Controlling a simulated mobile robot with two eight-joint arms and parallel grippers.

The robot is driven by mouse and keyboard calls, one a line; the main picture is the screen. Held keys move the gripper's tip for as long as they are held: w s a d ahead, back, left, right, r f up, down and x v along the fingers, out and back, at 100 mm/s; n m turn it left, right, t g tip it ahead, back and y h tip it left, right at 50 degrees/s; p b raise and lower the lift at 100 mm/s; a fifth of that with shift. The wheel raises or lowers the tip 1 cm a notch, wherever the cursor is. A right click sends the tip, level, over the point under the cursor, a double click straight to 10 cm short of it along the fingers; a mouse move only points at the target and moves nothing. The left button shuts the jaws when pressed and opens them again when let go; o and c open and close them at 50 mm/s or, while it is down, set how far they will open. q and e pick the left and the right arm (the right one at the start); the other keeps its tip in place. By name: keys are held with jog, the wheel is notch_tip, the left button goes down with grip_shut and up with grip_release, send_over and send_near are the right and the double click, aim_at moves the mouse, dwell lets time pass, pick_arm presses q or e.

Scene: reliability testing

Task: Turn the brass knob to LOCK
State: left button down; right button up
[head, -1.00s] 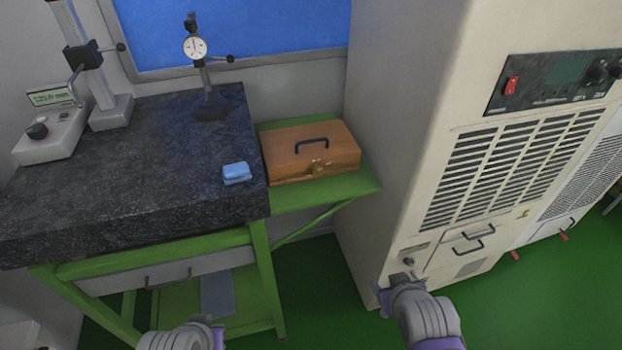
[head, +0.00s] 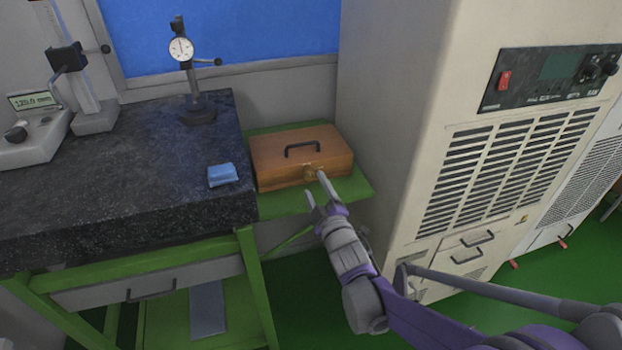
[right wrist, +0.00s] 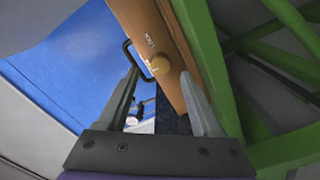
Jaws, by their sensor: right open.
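The wooden box (head: 290,155) has a dark handle on its lid and sits on a green shelf beside the granite plate. Its brass knob (head: 313,173) is on the front face, partly covered by a finger in the head view. In the right wrist view the round knob (right wrist: 160,65) shows between the fingers, with a "Lock" label (right wrist: 149,40) near it and a small pale mark beside it. My right gripper (head: 316,186) is open and empty in front of the knob; I cannot tell whether a finger touches it. My left gripper is out of view.
The granite plate (head: 120,190) carries a blue block (head: 222,175), a dial gauge stand (head: 196,110) and a height gauge (head: 95,115). A tall beige cabinet (head: 385,130) stands close on the right. Green table framing (right wrist: 220,90) is close beside the fingers.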

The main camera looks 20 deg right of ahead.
aim_at(310, 177)
jog(key=shift+w+a, duration=0.1)
jog(key=shift+w, duration=2)
grip_shut()
